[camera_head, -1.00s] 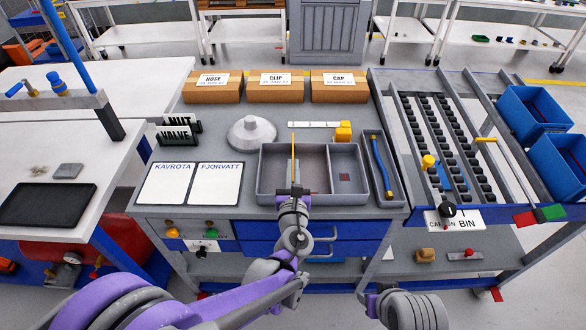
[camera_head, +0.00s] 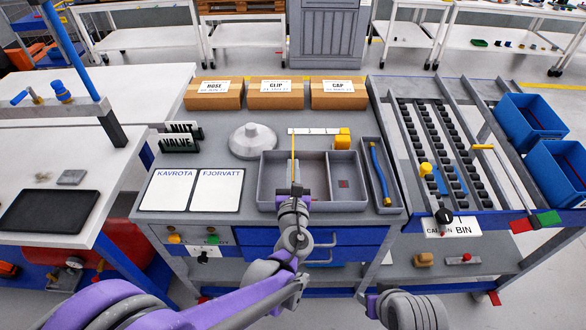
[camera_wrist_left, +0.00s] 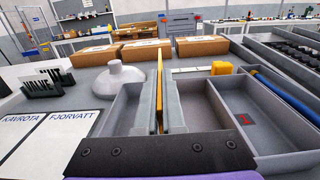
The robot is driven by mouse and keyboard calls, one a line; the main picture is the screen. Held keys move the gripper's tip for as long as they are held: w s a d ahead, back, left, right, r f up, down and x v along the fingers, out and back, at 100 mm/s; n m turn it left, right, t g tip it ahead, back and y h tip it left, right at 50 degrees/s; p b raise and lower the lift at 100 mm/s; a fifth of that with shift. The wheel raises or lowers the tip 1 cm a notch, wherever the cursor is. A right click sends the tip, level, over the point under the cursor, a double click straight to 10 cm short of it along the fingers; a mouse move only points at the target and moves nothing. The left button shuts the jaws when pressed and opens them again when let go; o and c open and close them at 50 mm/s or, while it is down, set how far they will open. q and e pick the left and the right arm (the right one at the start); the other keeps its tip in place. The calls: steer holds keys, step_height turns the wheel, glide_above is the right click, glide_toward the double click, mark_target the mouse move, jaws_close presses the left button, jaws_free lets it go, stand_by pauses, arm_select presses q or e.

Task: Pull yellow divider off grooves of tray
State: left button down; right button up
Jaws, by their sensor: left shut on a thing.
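The yellow divider (camera_head: 293,157) stands upright and thin over the left part of the grey tray (camera_head: 343,189). My left gripper (camera_head: 296,184) is shut on the divider. In the left wrist view the divider (camera_wrist_left: 160,75) shows edge-on between the two grey fingers (camera_wrist_left: 159,98), and its top rises above the tray's far rim. Its lower edge is hidden by the fingers, so I cannot tell whether it is clear of the grooves. A fixed grey wall separates the tray's left and right compartments.
A narrow bin with a blue tube (camera_head: 379,172) stands right of the tray. A grey dome-shaped part (camera_head: 254,140) and a yellow block (camera_head: 342,138) are behind it. Cardboard boxes (camera_head: 276,95) line the back. White cards (camera_head: 215,190) lie to the left.

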arm_select(q)
steer(key=shift+r+p, duration=1.55)
steer(key=shift+r, duration=1.05)
steer(key=shift+s+f, duration=0.1)
steer(key=shift+f, duration=0.05)
